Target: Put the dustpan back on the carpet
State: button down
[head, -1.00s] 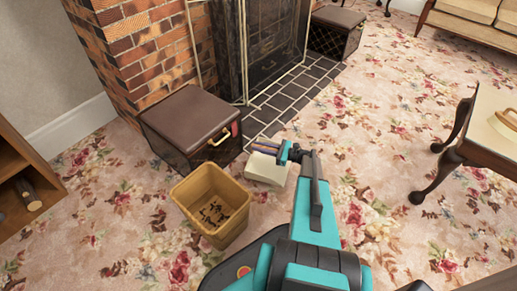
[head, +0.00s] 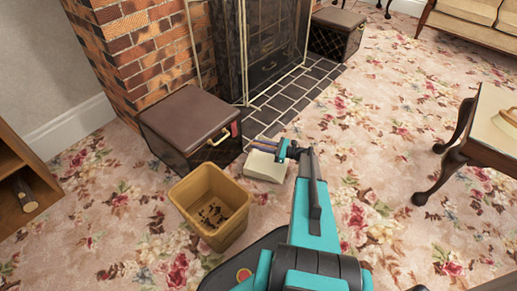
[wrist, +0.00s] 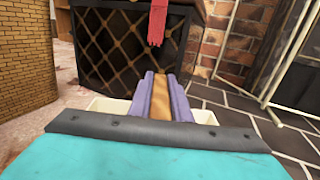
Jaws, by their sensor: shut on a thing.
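The dustpan (head: 266,167) is a cream-white pan near the hearth's edge, right of the bin, low over or on the carpet (head: 380,150); I cannot tell whether it touches. My gripper (head: 268,146) is above it. In the wrist view, the purple fingers of my gripper (wrist: 160,98) are shut on an orange-brown part between them, which looks like the dustpan's handle (wrist: 160,106). The white pan (wrist: 108,107) shows on both sides of the fingers, mostly hidden behind my gripper's teal and grey body.
A yellow-brown bin (head: 186,200) with dark bits at its bottom stands left of the dustpan. A dark chest (head: 190,120) with a red cloth stands behind. The tiled hearth (head: 290,95) and fire screen lie beyond. Open carpet lies to the right, before a wooden table (head: 462,150).

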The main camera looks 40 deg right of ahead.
jog(key=shift+f, duration=0.65)
jog(key=c, duration=1.6)
grip_release()
jog(key=shift+f, duration=0.15)
jog(key=shift+c, duration=0.2)
jog(key=shift+r, duration=0.2)
jog(key=shift+s+d, duration=0.3)
jog(key=p+v, duration=0.3)
jog(key=v, duration=0.8)
jog(key=shift+s, duration=0.1)
jog(key=shift+p, duration=0.3)
